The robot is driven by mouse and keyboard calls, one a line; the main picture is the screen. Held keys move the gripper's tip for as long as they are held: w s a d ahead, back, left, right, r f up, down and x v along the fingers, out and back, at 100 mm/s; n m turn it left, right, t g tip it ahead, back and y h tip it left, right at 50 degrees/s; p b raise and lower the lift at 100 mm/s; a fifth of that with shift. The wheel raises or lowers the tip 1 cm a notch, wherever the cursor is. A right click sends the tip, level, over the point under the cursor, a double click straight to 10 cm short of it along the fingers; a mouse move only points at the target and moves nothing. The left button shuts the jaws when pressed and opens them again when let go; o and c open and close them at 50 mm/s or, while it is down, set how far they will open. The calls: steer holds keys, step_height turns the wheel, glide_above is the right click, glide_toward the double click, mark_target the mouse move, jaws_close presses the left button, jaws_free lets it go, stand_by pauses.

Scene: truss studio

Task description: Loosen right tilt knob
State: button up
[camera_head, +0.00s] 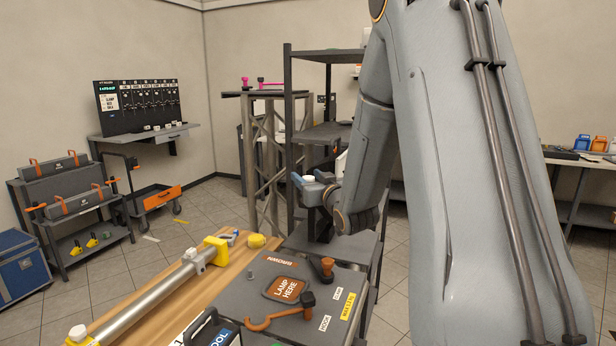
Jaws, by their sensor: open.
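My gripper (311,179) is near the middle of the view, in front of the dark shelf rack. Its blue-grey fingertips are apart, with a small pale round thing showing between or behind them; I cannot tell whether they touch it. My arm hides much of the right side. No knob can be surely told as the right tilt knob. An orange knob (327,266) stands on the dark work surface below the gripper, apart from it.
A metal tube with yellow ends (150,300) lies along the wooden bench (200,286). Behind stand a truss tower (268,165) with pink-handled pieces (262,83) on top and a shelf rack (289,130).

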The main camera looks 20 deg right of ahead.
steer(key=c, duration=1)
steer(key=shift+c, duration=0.2)
steer(key=shift+n+y, duration=0.3)
steer(key=shift+y, duration=0.2)
steer(key=n+y, duration=0.1)
steer(key=y, duration=0.1)
steer(key=shift+d+n+y, duration=0.1)
steer(key=shift+n+y, duration=0.3)
steer(key=n+g+y+p, duration=0.1)
steer(key=n+g+y, duration=0.1)
steer(key=y, duration=0.3)
steer(key=shift+n, duration=0.8)
steer(key=n+g+y, duration=0.3)
steer(key=y, duration=0.1)
steer(key=shift+f+g, duration=0.1)
steer(key=shift+g, duration=0.3)
steer(key=shift+n+g+y, duration=1.2)
steer(key=shift+n+g, duration=0.1)
steer(key=shift+g+b, duration=0.3)
